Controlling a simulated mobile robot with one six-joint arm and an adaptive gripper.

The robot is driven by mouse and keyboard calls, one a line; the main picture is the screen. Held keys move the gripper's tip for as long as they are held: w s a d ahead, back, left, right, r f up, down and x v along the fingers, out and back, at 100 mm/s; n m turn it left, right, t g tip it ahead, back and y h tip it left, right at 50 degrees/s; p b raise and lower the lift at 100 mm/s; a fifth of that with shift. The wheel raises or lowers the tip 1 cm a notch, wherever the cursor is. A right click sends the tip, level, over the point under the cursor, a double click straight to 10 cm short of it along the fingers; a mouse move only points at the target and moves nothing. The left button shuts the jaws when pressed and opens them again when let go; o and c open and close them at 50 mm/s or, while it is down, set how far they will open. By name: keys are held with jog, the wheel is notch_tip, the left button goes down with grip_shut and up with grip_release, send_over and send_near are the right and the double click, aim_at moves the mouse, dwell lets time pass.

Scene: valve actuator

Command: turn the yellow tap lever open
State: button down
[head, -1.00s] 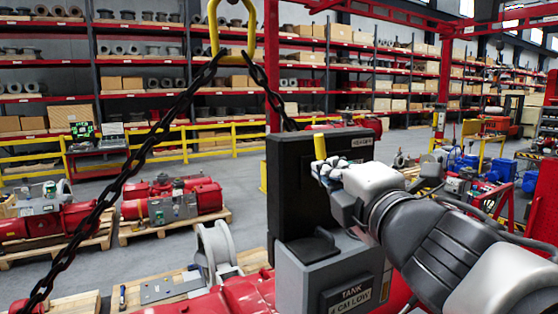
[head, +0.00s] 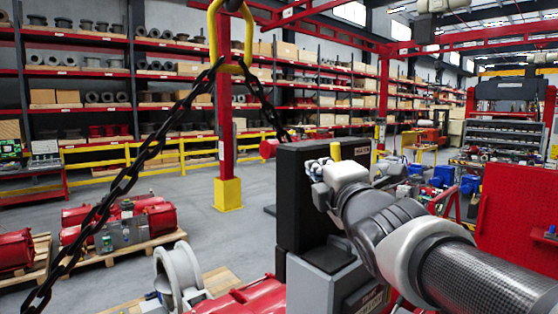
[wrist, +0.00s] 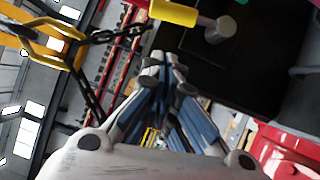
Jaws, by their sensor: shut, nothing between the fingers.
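The yellow tap lever (head: 336,151) stands upright in front of the black box (head: 297,200) in the head view. Only its upper end shows there, above my gripper. In the wrist view the yellow lever sleeve (wrist: 172,12) is at the top edge, on a metal rod beside a grey round knob (wrist: 220,29). My gripper (head: 309,166) is shut and empty, left of and a little below the lever top in the head view. In the wrist view its closed fingertips (wrist: 164,60) lie below the sleeve with a visible gap. My wrist hides the lever's lower part.
A grey tank box (head: 325,280) sits below the black box. Red machines on pallets (head: 120,225) stand lower left. A red pegboard panel (head: 520,215) is at right.

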jog(key=w+d+p, duration=0.2)
jog(key=w, duration=0.1)
jog(key=shift+d+r, duration=0.3)
jog(key=shift+r, duration=0.1)
jog(key=shift+d, duration=0.1)
jog(key=shift+w+d+r, duration=0.3)
jog(key=shift+w+d, duration=0.15)
jog(key=shift+a+f, duration=0.1)
